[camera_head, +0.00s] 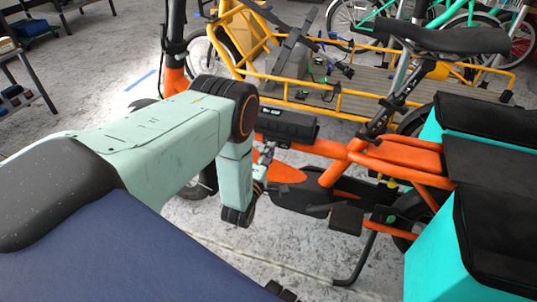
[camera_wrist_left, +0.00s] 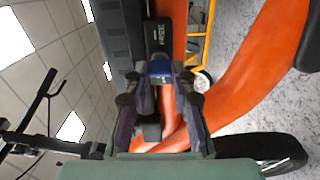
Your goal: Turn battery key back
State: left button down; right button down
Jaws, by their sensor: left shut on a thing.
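The black battery (camera_head: 287,125) sits on the orange bike's frame in the head view. In the left wrist view the battery (camera_wrist_left: 122,30) runs along the upper left of the orange frame tube. A small blue piece, which looks like the battery key (camera_wrist_left: 160,68), sits at a black lock part (camera_wrist_left: 172,38) beside the battery. My left gripper (camera_head: 265,157) is beside the frame just below the battery. In the left wrist view my left gripper (camera_wrist_left: 160,84) is shut on the key, with its fingertips on either side. The key's exact angle is hard to tell. My right gripper is not in view.
The orange bike's frame (camera_head: 330,172) and pedal (camera_head: 346,217) are close to the right of my left gripper. Teal and black cargo bags (camera_head: 430,255) stand at the right. A yellow cargo bike (camera_head: 350,105) stands behind. Bare concrete floor shows below the bike.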

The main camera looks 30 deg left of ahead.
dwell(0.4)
pick_arm(q)
jog(key=c, duration=1.1)
grip_release()
jog(key=shift+s, duration=0.1)
jog(key=v, duration=1.1)
jog(key=shift+s, duration=0.4)
